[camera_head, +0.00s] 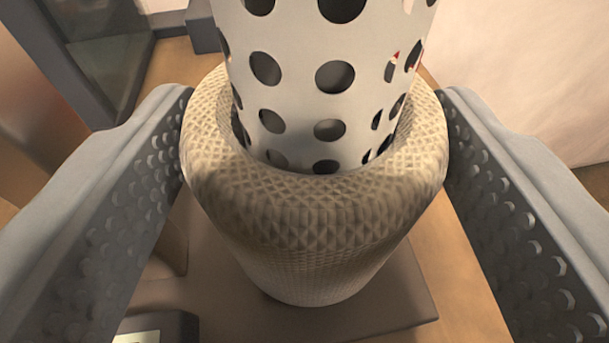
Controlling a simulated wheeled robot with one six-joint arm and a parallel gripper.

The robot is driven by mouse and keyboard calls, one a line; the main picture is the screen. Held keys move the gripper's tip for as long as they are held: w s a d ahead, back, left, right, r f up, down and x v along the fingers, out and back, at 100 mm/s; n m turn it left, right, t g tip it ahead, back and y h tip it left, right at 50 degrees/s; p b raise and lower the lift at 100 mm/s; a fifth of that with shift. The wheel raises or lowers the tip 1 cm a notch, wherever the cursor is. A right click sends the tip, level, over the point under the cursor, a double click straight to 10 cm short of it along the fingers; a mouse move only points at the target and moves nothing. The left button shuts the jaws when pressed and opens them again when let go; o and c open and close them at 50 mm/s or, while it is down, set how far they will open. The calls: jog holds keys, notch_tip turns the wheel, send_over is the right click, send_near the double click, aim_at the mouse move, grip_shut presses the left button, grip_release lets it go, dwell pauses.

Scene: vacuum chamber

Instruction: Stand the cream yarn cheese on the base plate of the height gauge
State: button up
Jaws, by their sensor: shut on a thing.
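The cream yarn cheese (310,225) fills the middle of the view, a wound body with a criss-cross surface. A pale perforated tube (300,60) rises out of its centre toward the camera. My gripper (315,160) is shut on the yarn cheese, one grey studded jaw on each side. Below the yarn cheese is a flat brownish plate (385,310), which looks like the base plate of the height gauge. I cannot tell whether the yarn cheese touches the plate. The cheese's lower end and part of the plate are hidden.
A dark-framed glass panel (105,70) stands at the upper left. A small dark box with a pale face (150,335) sits at the bottom left, by the plate. A pale block (530,60) is at the upper right. Wooden surface (455,290) shows right of the plate.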

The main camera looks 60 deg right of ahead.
jog(key=o, duration=0.9)
jog(key=shift+f, duration=0.15)
jog(key=shift+r, duration=0.2)
jog(key=v, duration=1.2)
